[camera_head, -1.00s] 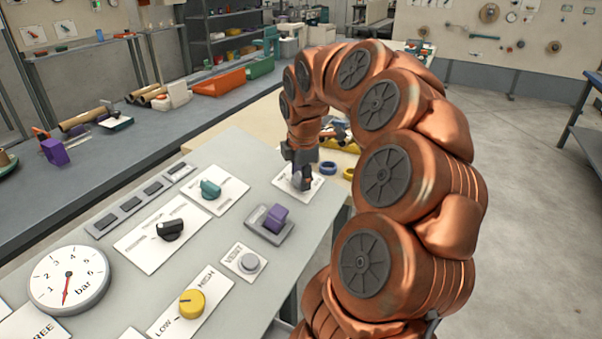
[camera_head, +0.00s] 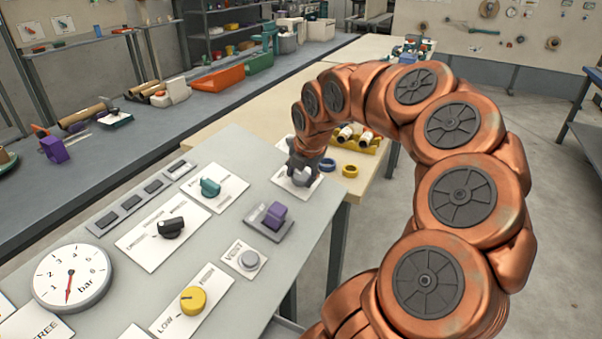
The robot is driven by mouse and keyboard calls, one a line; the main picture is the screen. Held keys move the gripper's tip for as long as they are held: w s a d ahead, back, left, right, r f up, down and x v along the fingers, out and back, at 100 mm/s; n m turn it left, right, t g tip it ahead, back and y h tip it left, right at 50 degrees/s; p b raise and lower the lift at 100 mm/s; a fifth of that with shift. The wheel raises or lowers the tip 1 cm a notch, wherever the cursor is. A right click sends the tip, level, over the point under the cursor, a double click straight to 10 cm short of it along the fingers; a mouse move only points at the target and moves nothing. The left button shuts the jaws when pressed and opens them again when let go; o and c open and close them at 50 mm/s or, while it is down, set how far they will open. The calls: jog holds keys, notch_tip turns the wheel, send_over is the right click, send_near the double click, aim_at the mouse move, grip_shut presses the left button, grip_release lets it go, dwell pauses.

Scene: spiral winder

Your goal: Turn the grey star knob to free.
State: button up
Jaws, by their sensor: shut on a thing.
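The grey star knob (camera_head: 300,178) stands on a white label plate (camera_head: 279,178) at the far right corner of the grey panel. My gripper (camera_head: 303,167) is over it from above, with its jaws shut on it. The gripper hides much of the knob, and the plate's lettering is covered or too small to read, so I cannot tell the knob's setting.
Near the gripper are a purple switch (camera_head: 275,214), a teal knob (camera_head: 210,187) and a grey push button (camera_head: 249,260). A black knob (camera_head: 171,227), yellow knob (camera_head: 193,299) and bar gauge (camera_head: 71,279) are further left. Blue and yellow rings (camera_head: 350,171) lie on the wooden table behind.

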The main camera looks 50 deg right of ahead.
dwell(0.4)
jog(key=o, duration=1.1)
jog(key=shift+o, duration=0.2)
jog(key=shift+r, duration=0.1)
jog(key=v, duration=1.1)
jog(key=shift+s+r, duration=0.15)
jog(key=shift+r, duration=0.25)
